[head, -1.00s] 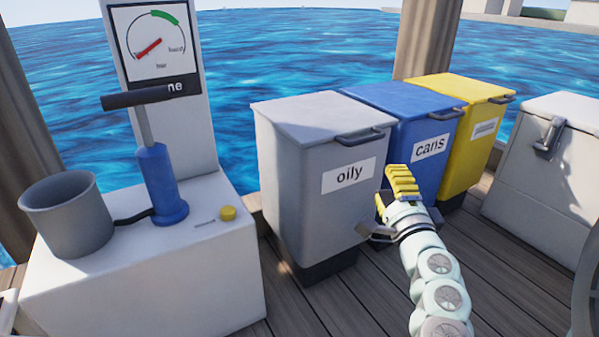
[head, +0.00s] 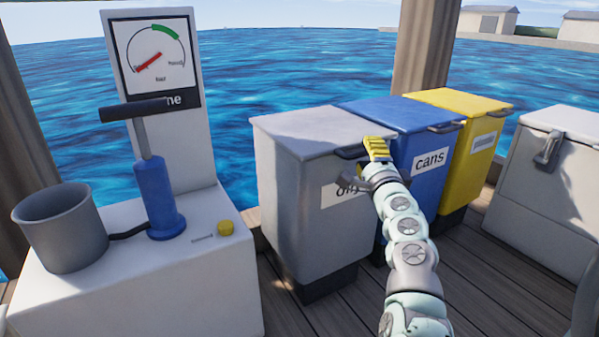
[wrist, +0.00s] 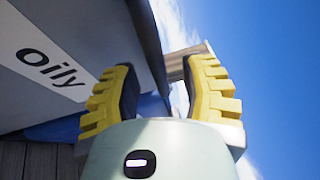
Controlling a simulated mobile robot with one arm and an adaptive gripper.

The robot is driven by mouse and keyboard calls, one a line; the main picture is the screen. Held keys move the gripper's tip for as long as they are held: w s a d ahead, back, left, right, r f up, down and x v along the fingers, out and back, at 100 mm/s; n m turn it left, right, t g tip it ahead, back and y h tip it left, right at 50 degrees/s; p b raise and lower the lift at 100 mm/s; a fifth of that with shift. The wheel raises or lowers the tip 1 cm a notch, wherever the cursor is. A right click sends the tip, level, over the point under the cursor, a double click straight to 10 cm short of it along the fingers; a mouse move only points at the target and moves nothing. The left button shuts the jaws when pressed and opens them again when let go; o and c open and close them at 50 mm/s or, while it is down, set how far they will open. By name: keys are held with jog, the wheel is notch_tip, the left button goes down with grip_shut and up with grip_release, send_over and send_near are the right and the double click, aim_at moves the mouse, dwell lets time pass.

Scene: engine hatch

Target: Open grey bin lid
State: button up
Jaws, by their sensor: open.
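The grey bin (head: 305,230) stands on the deck, with a white label reading "oily" that also shows in the wrist view (wrist: 50,60). Its grey lid (head: 315,132) lies flat and closed. A dark handle (head: 350,153) sticks out from the lid's front right edge, partly hidden by my gripper. My gripper (head: 375,150) is at the front right of the bin, close to the lid's front edge and handle. Whether a finger touches the handle I cannot tell.
The blue "cans" bin (head: 425,185) and yellow bin (head: 468,175) stand right of the grey bin. A white chest (head: 545,190) is further right. A white block (head: 140,290) with a blue pump (head: 158,195) and grey pot (head: 62,235) is left. Deck in front is clear.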

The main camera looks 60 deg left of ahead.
jog(key=shift+w+a+r, duration=0.1)
jog(key=shift+w+a, duration=0.2)
jog(key=shift+a, duration=0.35)
jog(key=shift+o, duration=0.3)
grip_shut()
jog(key=shift+d, duration=0.1)
